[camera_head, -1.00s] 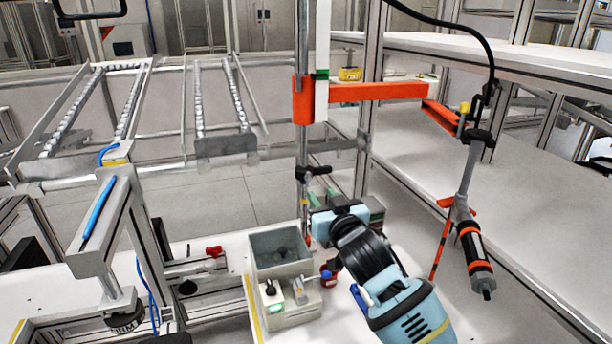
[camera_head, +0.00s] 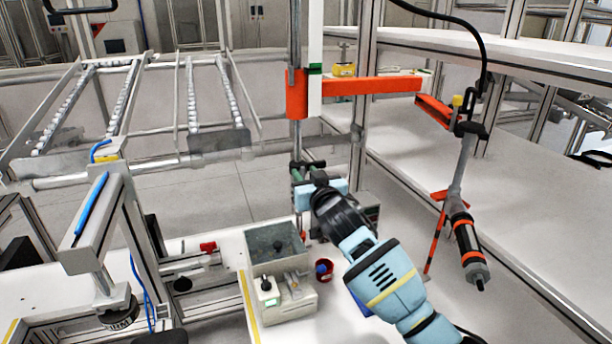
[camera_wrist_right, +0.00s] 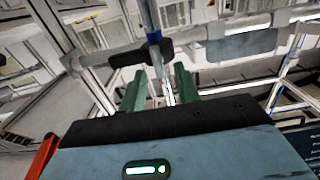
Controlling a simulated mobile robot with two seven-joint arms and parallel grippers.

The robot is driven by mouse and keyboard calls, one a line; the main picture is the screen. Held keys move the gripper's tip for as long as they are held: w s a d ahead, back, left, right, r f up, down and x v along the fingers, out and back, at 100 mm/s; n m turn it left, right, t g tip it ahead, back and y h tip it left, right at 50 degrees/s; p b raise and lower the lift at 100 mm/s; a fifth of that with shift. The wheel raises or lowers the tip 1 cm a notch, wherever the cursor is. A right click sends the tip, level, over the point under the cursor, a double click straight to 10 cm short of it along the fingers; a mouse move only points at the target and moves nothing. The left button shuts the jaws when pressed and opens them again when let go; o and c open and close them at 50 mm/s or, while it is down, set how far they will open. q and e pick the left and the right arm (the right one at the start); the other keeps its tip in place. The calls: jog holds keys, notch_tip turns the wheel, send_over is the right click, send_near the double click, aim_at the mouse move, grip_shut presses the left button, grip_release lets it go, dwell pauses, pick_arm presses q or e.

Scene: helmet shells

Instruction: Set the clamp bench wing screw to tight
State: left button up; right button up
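A black wing-shaped handle (camera_head: 317,165) sits on the upright metal pole below the orange bracket; I take it to be the wing screw. It also shows in the wrist view as a black bar (camera_wrist_right: 140,53) beside the pole. How tight it is cannot be told. My right gripper (camera_head: 301,174) is right at the handle, its hand partly covering the pole. In the wrist view its two green fingers (camera_wrist_right: 160,82) stand apart, with the pole's lower end seen between them. Nothing is clearly held; contact with the handle cannot be told. My left gripper is not in view.
A roller rack (camera_head: 215,100) stands left.

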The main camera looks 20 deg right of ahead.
jog(key=shift+w, duration=0.2)
grip_shut()
dwell(0.3)
